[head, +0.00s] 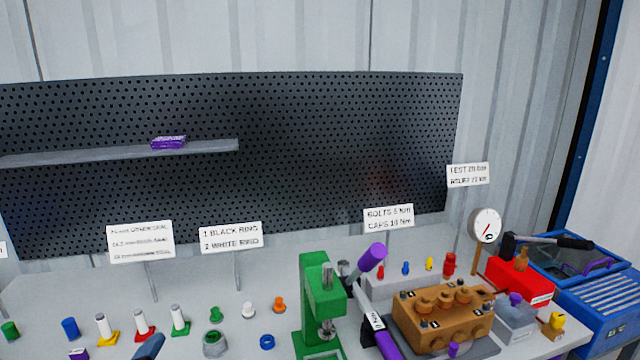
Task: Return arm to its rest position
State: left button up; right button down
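Neither of my grippers can be made out in the head view, and no arm of mine is clearly seen. A blue-grey rounded piece (149,347) pokes up at the bottom edge left of centre; I cannot tell what it belongs to. The workbench (290,285) spans the lower part of the view. A brown pump block (440,318) with several round caps sits on a dark mat at right. Two purple-handled tools are beside it, one upper (372,257) and one lower (387,345). A green press (320,300) stands left of them.
Small coloured parts stand along the bench, including a blue ring (267,341) and a green nut (215,343). A shelf (100,155) on the pegboard holds a purple box (168,143).

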pick_arm(q)
jog(key=s+a+f+n+g+y, duration=0.3)
jog(key=s+a+f+n+g, duration=0.2)
jog(key=s+f+n+g, duration=0.4)
jog(key=s+d+f+n+g+h, duration=0.15)
jog(key=s+f+n+g, duration=0.4)
jog(key=s, duration=0.75)
jog(key=w+f+m+t, duration=0.2)
jog(key=w+f+t, duration=0.5)
jog(key=f, duration=0.4)
jog(key=shift+w+a+f+m+t+h, duration=0.25)
jog(key=shift+m+t+h, duration=0.1)
jog(key=shift+t, duration=0.1)
